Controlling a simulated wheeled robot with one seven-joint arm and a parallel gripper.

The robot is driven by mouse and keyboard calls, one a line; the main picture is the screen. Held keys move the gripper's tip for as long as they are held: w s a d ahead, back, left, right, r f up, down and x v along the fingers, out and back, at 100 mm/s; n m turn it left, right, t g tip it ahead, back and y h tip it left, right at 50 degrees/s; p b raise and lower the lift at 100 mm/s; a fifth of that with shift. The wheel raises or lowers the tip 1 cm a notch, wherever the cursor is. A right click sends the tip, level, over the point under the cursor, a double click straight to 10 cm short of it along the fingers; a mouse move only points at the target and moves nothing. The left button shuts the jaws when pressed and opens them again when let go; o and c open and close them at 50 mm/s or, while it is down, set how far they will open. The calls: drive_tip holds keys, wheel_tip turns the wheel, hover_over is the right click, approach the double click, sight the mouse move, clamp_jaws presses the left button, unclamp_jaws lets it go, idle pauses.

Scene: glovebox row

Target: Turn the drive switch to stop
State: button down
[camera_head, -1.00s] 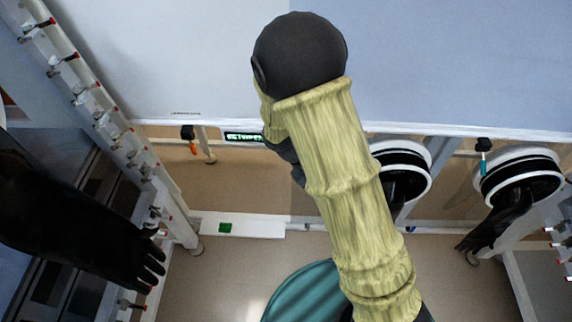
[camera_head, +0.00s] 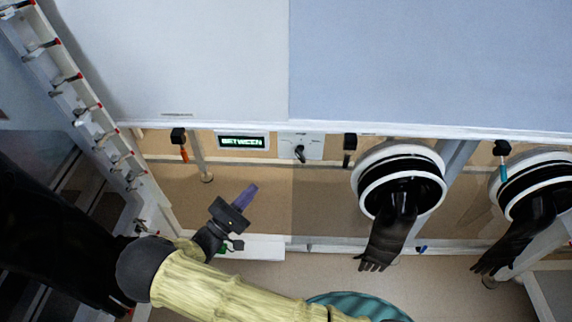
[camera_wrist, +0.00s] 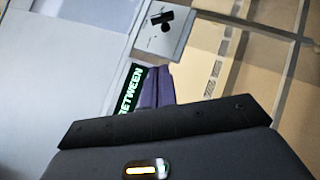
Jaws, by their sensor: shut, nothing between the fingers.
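The drive switch (camera_head: 299,153) is a black knob on a small pale plate under the glovebox's front edge, in the head view. It also shows at the top of the wrist view (camera_wrist: 162,20). A display (camera_head: 242,142) left of it reads "BETWEEN" in green letters; in the wrist view the display (camera_wrist: 131,90) is partly hidden by my fingers. My gripper (camera_head: 247,193) has purple fingers, shut and empty. In the head picture it is below and left of the switch, apart from it. In the wrist view the fingertips (camera_wrist: 158,72) point toward the switch plate.
Two glove ports with hanging black gloves (camera_head: 400,215) (camera_head: 515,235) are at the right. A black clip (camera_head: 349,146) hangs just right of the switch. A tag with an orange end (camera_head: 183,148) hangs at the left. A rail with valves (camera_head: 90,105) runs down the left side.

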sight(300, 156)
drive_tip(key=s+d+r+x, duration=0.1)
drive_tip(key=s+x, duration=0.1)
drive_tip(key=x, duration=1.1)
drive_tip(key=shift+d, duration=0.3)
drive_tip(key=shift+p, duration=0.55)
